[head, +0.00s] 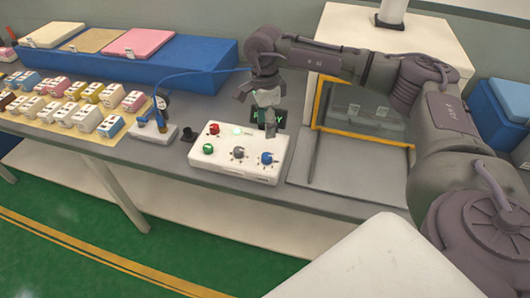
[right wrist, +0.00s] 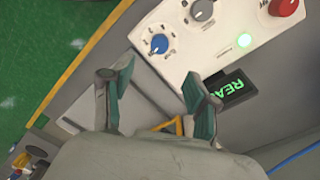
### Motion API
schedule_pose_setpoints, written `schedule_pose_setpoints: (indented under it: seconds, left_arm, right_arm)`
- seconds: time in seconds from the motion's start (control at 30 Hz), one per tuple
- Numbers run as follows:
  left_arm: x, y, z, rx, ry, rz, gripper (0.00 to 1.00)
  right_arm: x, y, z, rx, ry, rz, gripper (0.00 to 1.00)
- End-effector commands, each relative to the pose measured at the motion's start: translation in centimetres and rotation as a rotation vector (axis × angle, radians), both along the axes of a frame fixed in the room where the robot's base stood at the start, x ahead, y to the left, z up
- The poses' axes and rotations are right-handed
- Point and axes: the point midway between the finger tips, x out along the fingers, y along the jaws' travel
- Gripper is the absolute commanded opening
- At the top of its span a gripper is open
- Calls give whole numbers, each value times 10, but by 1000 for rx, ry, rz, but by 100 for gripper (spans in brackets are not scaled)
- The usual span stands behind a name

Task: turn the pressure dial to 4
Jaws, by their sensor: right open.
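A white control box (head: 225,165) stands on the grey bench. It carries a grey dial (head: 238,153), a blue dial (head: 266,158), a red button (head: 214,129) and a green knob (head: 208,149). The blue dial (right wrist: 159,44) and grey dial (right wrist: 201,10) also show in the right wrist view. Their scale marks are too small to read, and I cannot tell which one is for pressure. My right gripper (head: 258,112) is open and empty above the box's back right part. In the right wrist view its fingers (right wrist: 155,88) are spread, apart from both dials. My left gripper is not in view.
A yellow-framed clear panel (head: 365,137) is on the right. A gauge device (head: 158,128) and several small blocks (head: 85,100) are on the left.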

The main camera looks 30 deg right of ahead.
Motion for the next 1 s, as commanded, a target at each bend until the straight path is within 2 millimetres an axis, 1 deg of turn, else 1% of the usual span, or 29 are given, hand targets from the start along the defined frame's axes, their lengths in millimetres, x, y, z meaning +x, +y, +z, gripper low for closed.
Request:
schedule_pose_setpoints:
  seconds: [0.03, 0.3, 0.5, 0.6, 0.7, 1.0]
  left_arm:
    - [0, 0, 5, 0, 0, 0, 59]
    - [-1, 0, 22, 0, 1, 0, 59]
    - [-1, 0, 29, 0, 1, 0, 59]
    - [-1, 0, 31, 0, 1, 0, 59]
    - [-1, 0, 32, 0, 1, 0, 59]
    - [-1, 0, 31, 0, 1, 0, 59]
  right_arm:
    - [-2, 0, -7, 0, 4, 0, 59]
    - [-4, 2, -65, 3, 4, 2, 59]
    - [-5, 3, -99, 5, 2, 1, 59]
    - [-5, 3, -110, 5, 2, 0, 59]
    - [-5, 3, -116, 4, 1, 1, 59]
    - [-5, 3, -118, 5, 0, 1, 59]
